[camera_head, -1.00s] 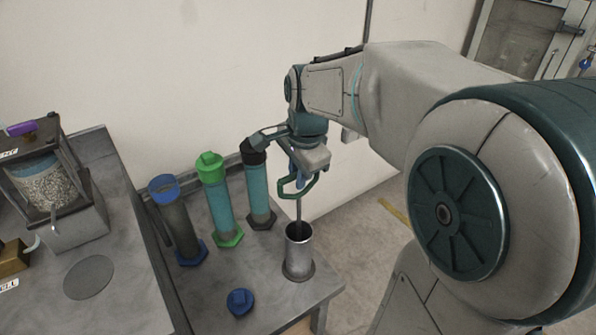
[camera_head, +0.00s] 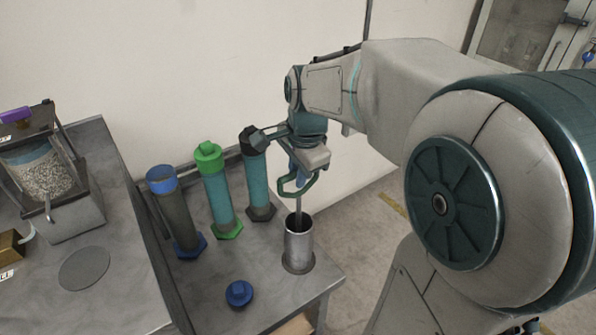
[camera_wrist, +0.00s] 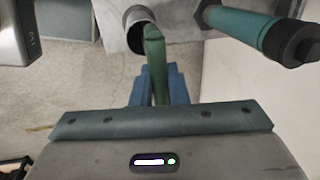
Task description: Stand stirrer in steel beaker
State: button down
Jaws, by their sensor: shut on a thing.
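The steel beaker (camera_head: 299,248) stands upright near the right edge of the side table. The stirrer (camera_head: 298,207) has a green loop handle and a thin grey shaft. The shaft hangs nearly upright, and its lower part goes into the beaker's mouth; its tip is hidden inside. My gripper (camera_head: 299,178) is above the beaker, its blue fingers shut on the green handle. In the wrist view, the green handle (camera_wrist: 154,55) sits between my blue fingers, with part of the beaker's rim (camera_wrist: 138,22) just beyond it.
Left of the beaker stand cylinders with a black cap (camera_head: 257,185), a green cap (camera_head: 218,190) and a blue rim (camera_head: 175,215). A loose blue cap (camera_head: 239,293) lies on the table (camera_head: 215,275). A framed device (camera_head: 50,185) is on the left bench. Floor is open to the right.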

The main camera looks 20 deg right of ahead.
jog(key=c, duration=1.3)
grip_release()
jog(key=shift+c, duration=0.2)
notch_tip(320, 180, up, 14)
jog(key=s+p, duration=0.2)
jog(key=shift+s+d+f, duration=0.2)
jog(key=shift+s+d, duration=0.05)
jog(key=shift+d, duration=0.15)
jog(key=s+f+n+p, duration=0.6)
jog(key=s+n+p, duration=0.2)
jog(key=s+n, duration=0.3)
jog(key=n, duration=0.3)
jog(key=shift+a+f+t+h, duration=0.3)
jog(key=shift+a+f+t, duration=0.05)
jog(key=shift+t, duration=0.05)
